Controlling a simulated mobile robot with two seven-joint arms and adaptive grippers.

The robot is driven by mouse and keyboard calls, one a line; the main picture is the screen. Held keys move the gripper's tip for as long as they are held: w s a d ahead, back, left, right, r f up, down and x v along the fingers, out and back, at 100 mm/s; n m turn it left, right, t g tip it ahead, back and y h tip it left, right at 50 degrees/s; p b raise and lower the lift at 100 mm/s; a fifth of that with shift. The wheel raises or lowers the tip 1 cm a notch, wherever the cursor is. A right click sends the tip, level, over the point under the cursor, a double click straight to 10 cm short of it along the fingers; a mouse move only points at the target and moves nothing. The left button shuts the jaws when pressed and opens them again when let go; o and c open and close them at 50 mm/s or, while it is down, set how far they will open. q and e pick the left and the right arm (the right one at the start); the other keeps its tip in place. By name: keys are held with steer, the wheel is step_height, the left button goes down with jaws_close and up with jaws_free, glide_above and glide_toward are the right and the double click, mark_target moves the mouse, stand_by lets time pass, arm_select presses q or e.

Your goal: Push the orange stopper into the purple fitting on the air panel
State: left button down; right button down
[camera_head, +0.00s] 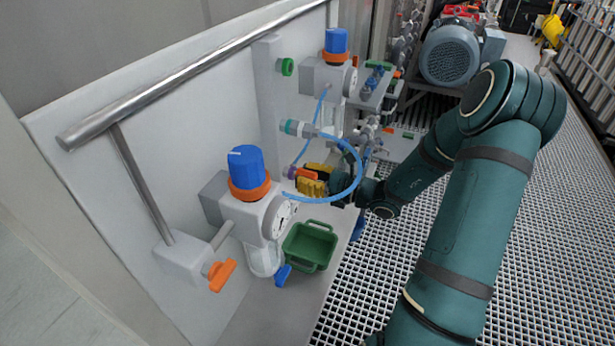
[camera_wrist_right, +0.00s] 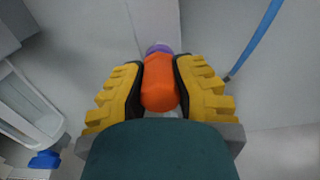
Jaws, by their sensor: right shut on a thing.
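The orange stopper (camera_wrist_right: 159,84) is between the yellow fingers of my right gripper (camera_wrist_right: 160,88), which is shut on it. In the head view the right gripper (camera_head: 312,180) reaches the panel from the right, with the stopper (camera_head: 306,174) showing at its tips. The purple fitting (camera_wrist_right: 158,49) shows just beyond the stopper's far end in the wrist view, in line with it. It also shows on the panel in the head view (camera_head: 290,172). The stopper's tip meets or nearly meets the fitting; I cannot tell how far in it is. My left gripper is not in view.
A blue hose (camera_head: 354,181) loops close around my right gripper. A teal fitting (camera_head: 291,127) and a green ring fitting (camera_head: 286,67) sit above. A blue-topped regulator (camera_head: 246,168) stands left, and a green bin (camera_head: 309,246) sits below on the ledge.

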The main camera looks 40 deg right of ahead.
steer(key=shift+w+a, duration=0.2)
steer(key=shift+w, duration=0.15)
steer(key=c, duration=0.8)
jaws_free()
steer(key=v, duration=1.2)
